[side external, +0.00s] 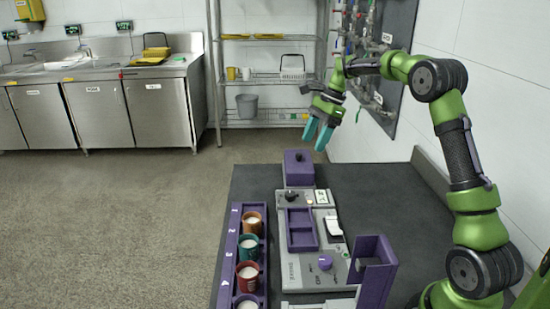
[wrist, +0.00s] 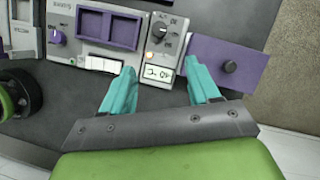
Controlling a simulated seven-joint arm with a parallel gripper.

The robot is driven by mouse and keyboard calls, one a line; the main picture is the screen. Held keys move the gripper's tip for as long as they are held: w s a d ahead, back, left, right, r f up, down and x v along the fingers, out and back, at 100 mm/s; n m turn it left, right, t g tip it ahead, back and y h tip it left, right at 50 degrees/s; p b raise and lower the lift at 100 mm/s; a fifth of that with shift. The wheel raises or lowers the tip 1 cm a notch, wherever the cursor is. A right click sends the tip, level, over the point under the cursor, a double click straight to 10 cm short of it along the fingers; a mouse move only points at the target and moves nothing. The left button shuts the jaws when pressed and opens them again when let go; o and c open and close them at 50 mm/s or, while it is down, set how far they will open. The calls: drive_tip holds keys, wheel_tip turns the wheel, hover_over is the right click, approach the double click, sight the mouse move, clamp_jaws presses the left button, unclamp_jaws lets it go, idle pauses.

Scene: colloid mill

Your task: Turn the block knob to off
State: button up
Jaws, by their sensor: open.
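A black knob (side external: 291,196) with a pointer stands on a grey panel just in front of the purple block. It also shows in the wrist view (wrist: 159,29), with markings around it, a small lit lamp and a white label below. The purple block (side external: 298,175) has its own small dark round knob (wrist: 229,66). I cannot tell for sure which of the two is the block knob. My gripper (side external: 316,134) is open and empty, raised above the far end of the table. In the wrist view its teal fingers (wrist: 160,66) are spread, pointing toward the panel, touching nothing.
A purple knob (side external: 326,262) sits on the nearer part of the machine, beside an upright purple guard (side external: 375,272). A purple tray (side external: 302,229) lies between. A numbered rack (side external: 227,275) with several cups stands at left. The dark table is clear at right.

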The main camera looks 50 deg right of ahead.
sight(291, 193)
drive_tip(key=x, duration=1.7)
drive_tip(key=shift+a+r, duration=0.1)
drive_tip(key=shift+a, duration=0.05)
drive_tip(key=c, duration=1)
drive_tip(key=shift+c, duration=0.2)
